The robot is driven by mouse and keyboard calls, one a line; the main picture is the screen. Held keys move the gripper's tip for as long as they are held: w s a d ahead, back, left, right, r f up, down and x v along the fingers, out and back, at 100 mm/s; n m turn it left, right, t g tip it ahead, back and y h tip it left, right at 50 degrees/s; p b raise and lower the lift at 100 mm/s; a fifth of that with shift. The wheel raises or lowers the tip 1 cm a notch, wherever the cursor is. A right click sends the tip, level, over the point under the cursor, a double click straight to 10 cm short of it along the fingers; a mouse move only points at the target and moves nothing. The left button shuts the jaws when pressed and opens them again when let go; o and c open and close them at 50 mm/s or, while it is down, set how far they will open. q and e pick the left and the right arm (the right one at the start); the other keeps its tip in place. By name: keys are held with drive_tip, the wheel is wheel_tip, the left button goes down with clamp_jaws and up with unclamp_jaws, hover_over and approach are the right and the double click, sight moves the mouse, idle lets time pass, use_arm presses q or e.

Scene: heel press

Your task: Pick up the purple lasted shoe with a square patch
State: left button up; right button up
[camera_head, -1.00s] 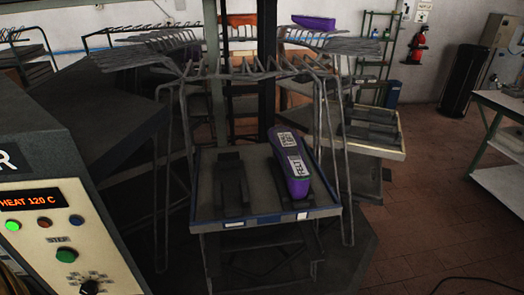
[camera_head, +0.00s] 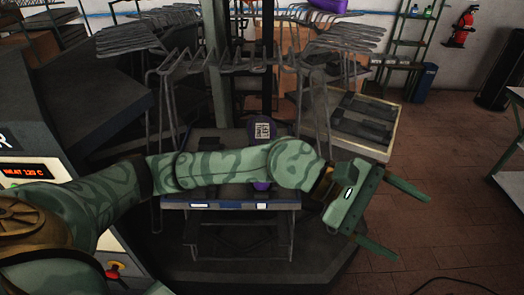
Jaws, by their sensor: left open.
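The purple shoe (camera_head: 262,122) lies sole up on a tray (camera_head: 182,206) of the rack in the middle. A square white patch with a dark printed pattern (camera_head: 263,131) shows on it. My left arm crosses in front and hides most of the shoe; a small purple part shows below the arm. My left gripper (camera_head: 396,218) is open and empty, to the right of the shoe and tray, with its fingers pointing right. My right gripper is not in view.
Wire racks (camera_head: 255,48) stand above and behind the tray. A second tray (camera_head: 350,135) with dark holders is at the right. Another purple item (camera_head: 328,5) is at the top edge. A control panel (camera_head: 25,172) stands at left.

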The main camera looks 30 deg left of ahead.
use_arm(q)
drive_tip(key=w+a+f+m+t+y, duration=0.1)
drive_tip(key=w+a+f+m+y, duration=0.1)
drive_tip(key=w+a+y, duration=0.35)
drive_tip(key=w+a+f+m+y, duration=0.1)
drive_tip(key=w+a+f+y, duration=0.15)
drive_tip(key=a, duration=0.65)
drive_tip(key=w+a+f+m+t+y, duration=0.1)
drive_tip(key=w+a+m+y, duration=0.15)
drive_tip(key=a+y, duration=0.35)
drive_tip(key=w+a+r+n+y, duration=0.2)
drive_tip(key=a+r+y, duration=0.15)
drive_tip(key=a, duration=0.85)
drive_tip(key=shift+m, duration=0.25)
drive_tip(key=x, duration=0.9)
drive_tip(key=shift+w+a+f, duration=0.2)
drive_tip(key=shift+a+f, duration=0.05)
drive_tip(key=shift+f, duration=0.1)
drive_tip(key=x, duration=0.6)
drive_tip(key=shift+w+r, duration=0.1)
drive_tip(key=shift+w, duration=0.2)
drive_tip(key=shift+d+r, duration=0.1)
drive_tip(key=c, duration=1.1)
drive_tip(key=shift+t, duration=0.3)
drive_tip(key=c, duration=0.3)
drive_tip(key=shift+r, duration=0.1)
